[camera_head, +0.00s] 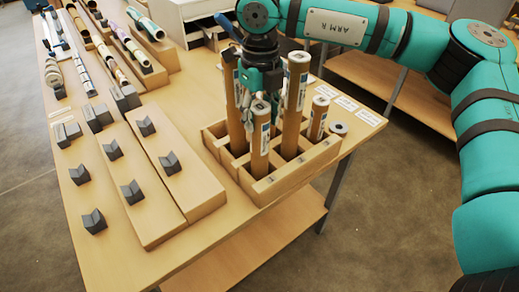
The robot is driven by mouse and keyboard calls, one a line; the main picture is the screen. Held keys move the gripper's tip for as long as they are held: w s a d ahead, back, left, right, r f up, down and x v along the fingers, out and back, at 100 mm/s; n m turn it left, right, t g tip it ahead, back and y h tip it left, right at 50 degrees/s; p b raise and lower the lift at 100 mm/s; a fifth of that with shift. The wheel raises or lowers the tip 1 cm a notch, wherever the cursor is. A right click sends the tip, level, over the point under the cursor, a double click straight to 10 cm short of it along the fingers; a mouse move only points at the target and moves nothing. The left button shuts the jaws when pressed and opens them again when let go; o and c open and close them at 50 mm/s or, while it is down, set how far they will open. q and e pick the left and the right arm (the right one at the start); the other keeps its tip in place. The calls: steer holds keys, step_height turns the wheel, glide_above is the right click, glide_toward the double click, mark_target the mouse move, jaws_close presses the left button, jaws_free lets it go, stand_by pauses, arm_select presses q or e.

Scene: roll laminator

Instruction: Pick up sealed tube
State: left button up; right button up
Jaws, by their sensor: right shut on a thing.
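My right gripper (262,92) points down over a wooden divided rack (290,181) near the table's front right corner. It is shut on a tube among the standing brown tubes; the fingers partly hide the hold, so I cannot tell clearly which one. A shorter tube (260,145) with a pale cap and label stands at the front, just below the fingers. A tall labelled tube (294,105) stands right of the gripper. Another tall tube (234,115) stands to its left, and a short one (318,118) at the far right. My left gripper is not in view.
Wooden boards with grey V-shaped blocks (170,163) lie left of the rack. More tubes lie in cradles (130,55) farther back. A white box (190,20) stands behind the rack. A small roll (338,128) and white labels (346,103) lie by the right edge.

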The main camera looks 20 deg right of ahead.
jaws_close()
step_height(320, 180, up, 10)
steer(key=shift+r+b, duration=0.15)
steer(key=shift+b, duration=0.7)
steer(key=shift+r, duration=0.35)
